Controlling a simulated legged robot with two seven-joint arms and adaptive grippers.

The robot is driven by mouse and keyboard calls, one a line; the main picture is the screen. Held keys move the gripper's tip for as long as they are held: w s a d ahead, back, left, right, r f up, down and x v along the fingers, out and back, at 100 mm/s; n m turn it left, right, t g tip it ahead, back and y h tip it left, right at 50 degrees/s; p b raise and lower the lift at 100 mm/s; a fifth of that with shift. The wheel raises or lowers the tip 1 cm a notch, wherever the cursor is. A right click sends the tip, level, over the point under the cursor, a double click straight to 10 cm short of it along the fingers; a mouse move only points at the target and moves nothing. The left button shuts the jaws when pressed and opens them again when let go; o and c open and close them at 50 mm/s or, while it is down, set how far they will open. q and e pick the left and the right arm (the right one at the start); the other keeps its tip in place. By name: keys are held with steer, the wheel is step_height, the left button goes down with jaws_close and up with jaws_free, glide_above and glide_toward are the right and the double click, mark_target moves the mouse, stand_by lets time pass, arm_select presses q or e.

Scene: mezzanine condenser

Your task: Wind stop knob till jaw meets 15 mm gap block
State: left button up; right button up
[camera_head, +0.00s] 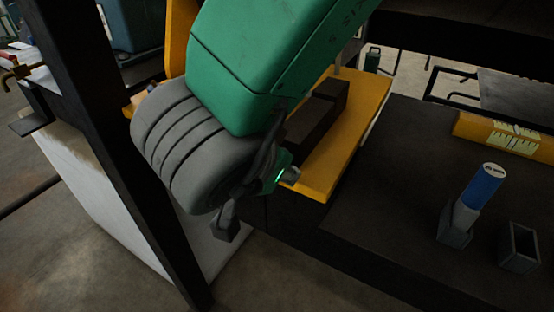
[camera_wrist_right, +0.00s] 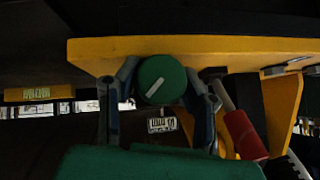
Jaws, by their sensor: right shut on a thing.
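In the right wrist view, a round green knob (camera_wrist_right: 162,80) with a white line on its face sits below a yellow plate's edge (camera_wrist_right: 200,48). The fingers of my right gripper (camera_wrist_right: 160,92) are on both sides of the knob and shut on it. The white line slants, rising to the right. A small light tag with dark marks (camera_wrist_right: 162,125) shows below the knob; I cannot surely read it. In the head view, my green and grey arm covers the knob. I cannot make out the jaw or the gap block. My left gripper is not in view.
In the head view, a blue cylinder (camera_head: 483,185) stands in a grey holder, beside an empty grey holder (camera_head: 518,249) on the dark bench (camera_head: 385,205). A dark post (camera_head: 110,130) stands at left. A red cylinder (camera_wrist_right: 245,134) is right of the knob in the wrist view.

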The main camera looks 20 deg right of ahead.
steer(key=shift+s+a+f+m+t+y+b, duration=0.2)
steer(key=shift+a+m+t+y+b, duration=0.1)
steer(key=shift+t+y+b, duration=0.25)
steer(key=shift+r, duration=0.1)
steer(key=o, duration=1.1)
steer(key=shift+c, duration=0.2)
steer(key=shift+o, duration=0.5)
steer(key=shift+s, duration=0.1)
steer(key=v, duration=1.2)
steer(key=shift+s+a, duration=0.2)
steer(key=shift+a, duration=0.2)
